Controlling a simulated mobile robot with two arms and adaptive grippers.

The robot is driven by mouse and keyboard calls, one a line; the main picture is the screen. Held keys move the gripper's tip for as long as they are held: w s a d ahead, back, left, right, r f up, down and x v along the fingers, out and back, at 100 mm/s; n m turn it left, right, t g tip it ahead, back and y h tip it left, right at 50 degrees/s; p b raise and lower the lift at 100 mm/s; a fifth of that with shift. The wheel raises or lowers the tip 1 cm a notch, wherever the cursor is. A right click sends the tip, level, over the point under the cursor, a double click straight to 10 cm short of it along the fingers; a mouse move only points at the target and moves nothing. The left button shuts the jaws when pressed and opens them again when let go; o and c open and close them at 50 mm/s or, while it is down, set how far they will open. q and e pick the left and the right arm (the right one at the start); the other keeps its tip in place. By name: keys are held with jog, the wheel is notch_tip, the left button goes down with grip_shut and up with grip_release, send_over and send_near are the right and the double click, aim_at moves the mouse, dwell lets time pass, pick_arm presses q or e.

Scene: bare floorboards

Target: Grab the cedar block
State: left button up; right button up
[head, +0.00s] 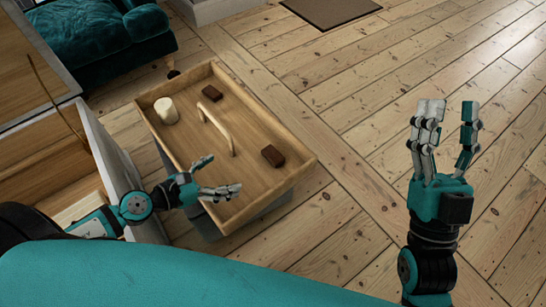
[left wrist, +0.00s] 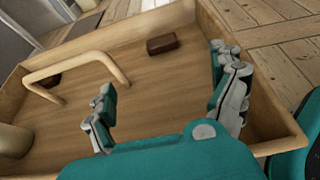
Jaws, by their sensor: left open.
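Two small dark brown blocks lie in a wooden tray (head: 280,190). One block (head: 272,155) is near its right end and the other block (head: 212,93) is near its far side; I cannot tell by looks which is cedar. In the left wrist view the right-end block (left wrist: 162,44) lies beyond my fingers, and the other block (left wrist: 48,82) shows behind the handle. My left gripper (head: 214,176) is open and empty over the near side of the tray, apart from both blocks. My right gripper (head: 449,112) is open and empty, raised over the floor at right.
A pale cylinder (head: 166,110) stands in the tray's left corner. An arched wooden handle (head: 216,128) rises mid-tray between the blocks. A wooden cabinet-like piece (head: 50,165) is at left, a teal sofa (head: 95,40) behind. Floorboards (head: 350,200) to the right are clear; a brown mat (head: 330,10) lies far off.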

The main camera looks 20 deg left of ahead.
pick_arm(q)
jog(key=p, duration=0.2)
send_near(269, 157)
pick_arm(e)
jog(key=w+f+g+h, duration=0.1)
jog(key=w+f+g, duration=0.3)
jog(key=f, duration=0.1)
pick_arm(q)
jog(key=b+x, duration=0.1)
jog(key=x, duration=0.2)
jog(key=shift+w, duration=0.4)
jog(key=shift+x, duration=0.9)
jog(key=b+x, duration=0.1)
jog(key=x, duration=0.3)
jog(key=shift+s+d, duration=0.1)
jog(key=shift+d, duration=0.05)
jog(key=shift+w+d+f, duration=0.1)
jog(key=shift+w+d, duration=0.05)
jog(key=shift+w, duration=0.05)
jog(key=shift+s+f, duration=0.1)
jog(key=c, duration=1)
pick_arm(e)
jog(key=s+r+t+y, duration=0.1)
jog(key=s+r+t, duration=0.4)
jog(key=r, duration=0.1)
jog(key=shift+s+d, duration=0.15)
